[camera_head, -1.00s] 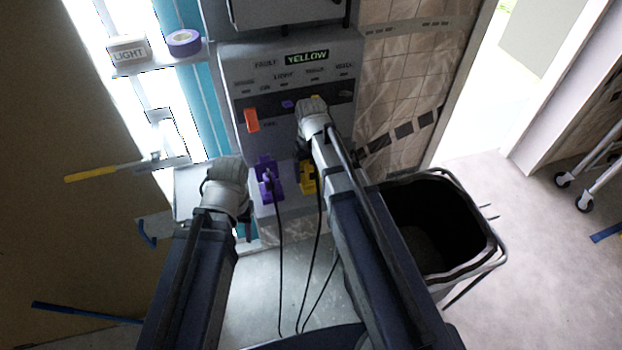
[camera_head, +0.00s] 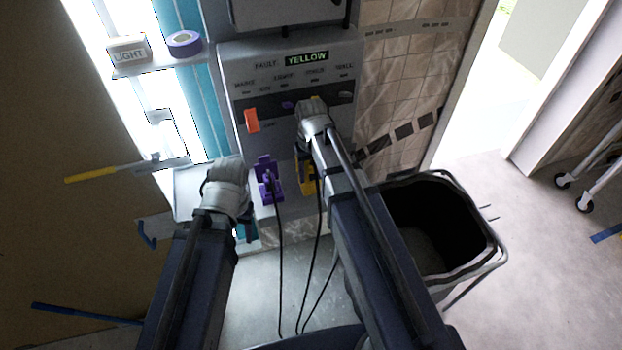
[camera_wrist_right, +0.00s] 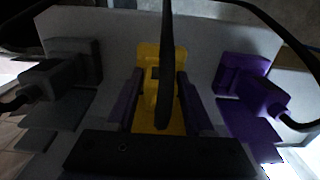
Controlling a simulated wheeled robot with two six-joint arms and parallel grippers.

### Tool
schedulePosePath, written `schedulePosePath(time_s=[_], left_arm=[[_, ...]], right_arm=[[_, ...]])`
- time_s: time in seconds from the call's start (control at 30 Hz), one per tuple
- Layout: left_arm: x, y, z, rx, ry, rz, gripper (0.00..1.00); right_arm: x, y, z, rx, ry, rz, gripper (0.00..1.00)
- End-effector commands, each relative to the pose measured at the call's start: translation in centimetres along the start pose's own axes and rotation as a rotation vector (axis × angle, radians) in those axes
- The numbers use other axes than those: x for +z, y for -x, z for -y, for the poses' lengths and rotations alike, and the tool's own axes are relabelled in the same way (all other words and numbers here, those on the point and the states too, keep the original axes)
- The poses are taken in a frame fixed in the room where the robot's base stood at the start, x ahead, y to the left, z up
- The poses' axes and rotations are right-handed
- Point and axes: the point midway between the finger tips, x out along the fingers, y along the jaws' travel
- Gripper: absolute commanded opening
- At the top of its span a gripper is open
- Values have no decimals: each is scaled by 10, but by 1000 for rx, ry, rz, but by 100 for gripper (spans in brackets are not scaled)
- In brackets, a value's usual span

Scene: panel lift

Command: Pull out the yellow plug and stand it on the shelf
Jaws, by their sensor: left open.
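The yellow plug (camera_head: 307,180) sits low on the grey panel, right of the purple plug (camera_head: 268,180), with a black cable hanging below. My right gripper (camera_head: 303,157) is at the yellow plug, its fingers mostly hidden by my own wrist. In the right wrist view the yellow plug (camera_wrist_right: 150,85) lies between the two fingers of my right gripper (camera_wrist_right: 158,100); whether they touch it is unclear. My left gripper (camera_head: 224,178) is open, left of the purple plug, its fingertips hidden. The shelf (camera_head: 160,65) is at upper left.
A white LIGHT box (camera_head: 128,49) and a purple tape roll (camera_head: 185,43) occupy the shelf, with little room between them. The panel display (camera_head: 306,57) reads YELLOW. An orange switch (camera_head: 252,120) is on the panel. A black bin (camera_head: 440,225) stands to the right.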

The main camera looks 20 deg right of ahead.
Motion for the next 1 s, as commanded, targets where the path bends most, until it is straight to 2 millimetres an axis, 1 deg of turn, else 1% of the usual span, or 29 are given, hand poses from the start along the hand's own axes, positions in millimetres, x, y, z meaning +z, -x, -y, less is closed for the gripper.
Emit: schedulePosePath(time_s=[0.03,0.07,0.4,0.8,1.0], left_arm=[[0,0,0,0,0,0,50],[0,0,0,0,0,0,50],[0,0,0,0,0,0,50],[0,0,0,0,0,0,50],[0,4,0,0,0,0,50]], right_arm=[[0,0,0,0,0,0,42],[0,0,0,0,0,0,39],[0,0,0,0,0,0,0],[0,0,0,0,0,0,0],[0,4,0,0,0,0,0]])
